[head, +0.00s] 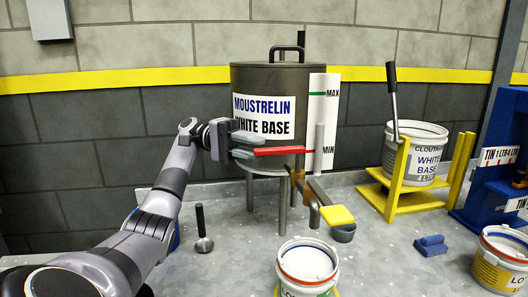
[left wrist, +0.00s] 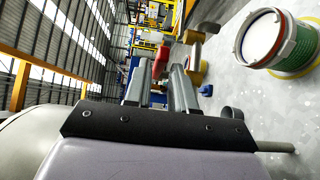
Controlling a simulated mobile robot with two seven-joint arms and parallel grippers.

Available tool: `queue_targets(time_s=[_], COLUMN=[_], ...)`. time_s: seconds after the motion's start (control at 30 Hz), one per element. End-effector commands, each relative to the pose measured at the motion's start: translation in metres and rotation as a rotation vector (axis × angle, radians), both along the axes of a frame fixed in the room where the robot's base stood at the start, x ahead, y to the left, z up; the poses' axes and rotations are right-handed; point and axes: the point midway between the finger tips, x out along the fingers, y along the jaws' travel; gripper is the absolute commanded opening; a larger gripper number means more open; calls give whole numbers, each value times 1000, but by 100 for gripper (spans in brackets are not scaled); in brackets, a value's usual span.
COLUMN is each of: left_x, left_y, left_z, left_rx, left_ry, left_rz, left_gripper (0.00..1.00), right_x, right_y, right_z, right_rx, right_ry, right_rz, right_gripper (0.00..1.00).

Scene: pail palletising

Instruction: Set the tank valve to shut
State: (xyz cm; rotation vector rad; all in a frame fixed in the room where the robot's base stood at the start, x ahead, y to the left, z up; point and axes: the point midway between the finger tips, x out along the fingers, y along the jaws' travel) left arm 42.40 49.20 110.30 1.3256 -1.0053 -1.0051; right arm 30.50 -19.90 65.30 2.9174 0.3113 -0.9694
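The grey tank (head: 264,82), labelled MOUSTRELIN WHITE BASE, stands on legs at the back middle. A red lever (head: 282,150) lies roughly level across its front and joins an upright grey rod at the right. The outlet below has a yellow piece (head: 337,215) on top. My left gripper (head: 244,149) is at the lever's left end, its two fingers apart, one above the other. In the left wrist view a red part (left wrist: 161,60) shows at the fingertips (left wrist: 160,74). Whether the fingers press on the lever is unclear. My right gripper is not in view.
An open pail (head: 306,268) stands below and left of the outlet. A labelled pail (head: 414,159) sits on a yellow stand (head: 393,190). Another pail (head: 503,262) is at the right edge. A black-handled tool (head: 202,228) stands left of the tank. A blue block (head: 431,245) lies right.

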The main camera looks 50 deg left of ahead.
Motion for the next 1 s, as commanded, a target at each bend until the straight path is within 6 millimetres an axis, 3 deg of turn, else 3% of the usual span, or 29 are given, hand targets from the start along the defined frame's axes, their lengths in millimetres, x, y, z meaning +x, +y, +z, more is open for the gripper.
queue_targets(time_s=[0.03,0.4,1.0], left_x=[-3,-8,-8], left_y=[8,26,29], left_z=[0,0,0], left_rx=[-1,0,-1], left_ry=[-1,-1,-1], left_rz=[3,-1,1], left_gripper=[24,24,24], right_x=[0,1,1], right_y=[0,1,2], right_z=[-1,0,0], right_rx=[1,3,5], right_ry=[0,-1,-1], right_rz=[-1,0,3], right_gripper=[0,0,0])
